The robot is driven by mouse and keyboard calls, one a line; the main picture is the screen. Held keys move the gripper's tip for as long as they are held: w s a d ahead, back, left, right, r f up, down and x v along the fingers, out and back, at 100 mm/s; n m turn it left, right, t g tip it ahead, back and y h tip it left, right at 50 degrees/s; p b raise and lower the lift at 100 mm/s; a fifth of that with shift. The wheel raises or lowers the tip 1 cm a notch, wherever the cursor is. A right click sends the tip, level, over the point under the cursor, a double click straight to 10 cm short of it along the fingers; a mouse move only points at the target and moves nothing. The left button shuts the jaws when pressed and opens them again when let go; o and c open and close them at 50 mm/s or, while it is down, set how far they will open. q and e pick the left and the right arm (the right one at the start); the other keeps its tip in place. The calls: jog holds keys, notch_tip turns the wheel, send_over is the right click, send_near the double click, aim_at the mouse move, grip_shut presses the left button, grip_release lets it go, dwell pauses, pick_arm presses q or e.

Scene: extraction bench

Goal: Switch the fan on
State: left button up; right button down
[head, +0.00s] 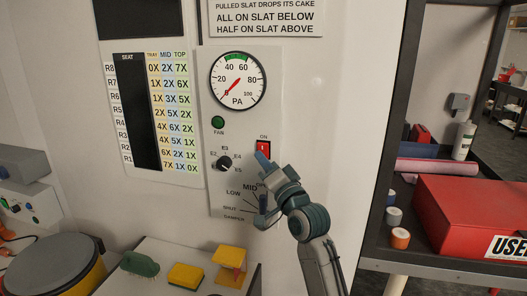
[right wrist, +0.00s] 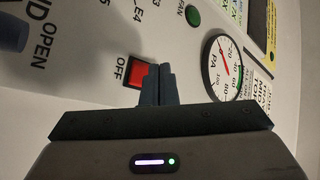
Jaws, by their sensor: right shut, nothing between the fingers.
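The fan's red rocker switch (head: 263,147) is on the white panel (head: 216,185), with "ON" printed above it. In the right wrist view the switch (right wrist: 137,70) shows beside the word "OFF". The green FAN lamp (head: 218,122) looks dark. The PA gauge (head: 237,78) needle points near zero. My left gripper is out of view.
A black selector knob (head: 224,163) is left of the switch, and the damper scale is below, partly hidden by my right arm. A slat chart (head: 158,115) hangs on the left. A red box (head: 470,215) stands on the right shelf.

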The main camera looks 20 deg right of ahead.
jog(key=shift+w+d+r, duration=0.1)
jog(key=shift+w, duration=0.05)
dwell(0.7)
jog(key=shift+w+d, duration=0.15)
jog(key=shift+p, duration=0.3)
dwell(0.5)
jog(key=shift+s+a, duration=0.2)
jog(key=shift+s, duration=0.05)
